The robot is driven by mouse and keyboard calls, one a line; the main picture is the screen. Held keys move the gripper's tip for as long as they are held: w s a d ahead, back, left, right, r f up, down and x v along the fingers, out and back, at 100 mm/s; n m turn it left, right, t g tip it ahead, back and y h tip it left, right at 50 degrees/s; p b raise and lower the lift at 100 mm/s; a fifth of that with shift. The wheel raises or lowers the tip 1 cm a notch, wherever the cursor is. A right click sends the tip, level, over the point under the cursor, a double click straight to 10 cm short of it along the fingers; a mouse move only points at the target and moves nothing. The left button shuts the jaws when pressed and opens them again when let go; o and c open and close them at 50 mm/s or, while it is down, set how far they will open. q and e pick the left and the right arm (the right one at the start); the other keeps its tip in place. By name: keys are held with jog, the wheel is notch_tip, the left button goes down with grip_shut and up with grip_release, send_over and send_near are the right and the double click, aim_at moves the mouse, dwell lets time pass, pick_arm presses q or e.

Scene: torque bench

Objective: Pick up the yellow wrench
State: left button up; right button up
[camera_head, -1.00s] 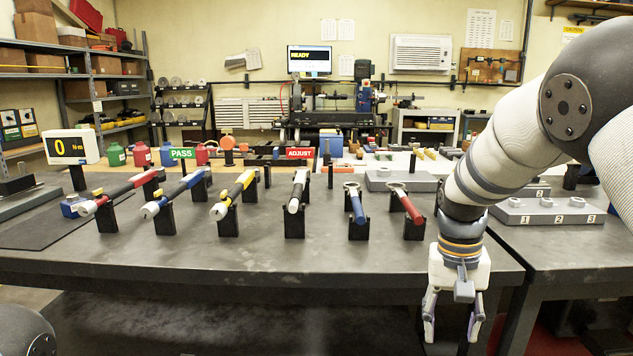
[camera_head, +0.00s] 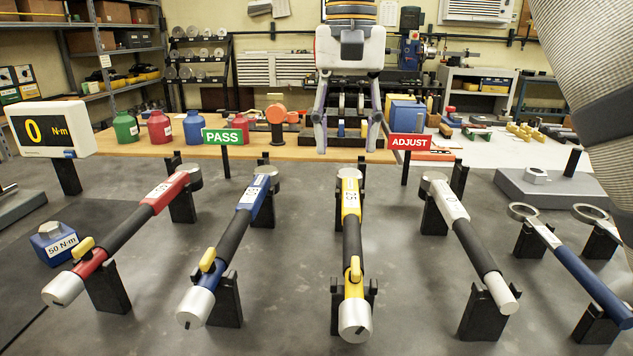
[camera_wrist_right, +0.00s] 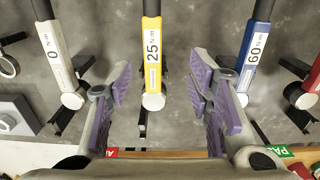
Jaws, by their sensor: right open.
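The yellow wrench (camera_head: 350,245) lies lengthwise on black stands in the middle of the bench, with a black grip, a silver end cap and a 25 N·m label. My right gripper (camera_head: 347,145) is open and empty, pointing down above the wrench's far end. In the right wrist view the yellow wrench (camera_wrist_right: 152,55) lies between the two purple-padded fingers (camera_wrist_right: 160,105), with a gap on each side. The fingers do not touch it. My left gripper is not in view.
A blue wrench (camera_head: 235,245) and a red wrench (camera_head: 130,230) lie to the left on stands. A white wrench (camera_head: 470,240) lies to the right, with another blue wrench (camera_head: 580,270) beyond it. PASS (camera_head: 225,137) and ADJUST (camera_head: 409,142) signs stand behind.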

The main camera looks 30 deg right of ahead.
send_over(351, 200)
jog(key=a, duration=0.1)
jog(key=f, duration=0.5)
jog(key=shift+s+f, duration=0.3)
jog(key=shift+f, duration=0.05)
jog(key=f, duration=0.4)
jog(key=d+f, duration=0.1)
jog(key=f, duration=0.1)
jog(key=shift+w, duration=0.3)
grip_shut()
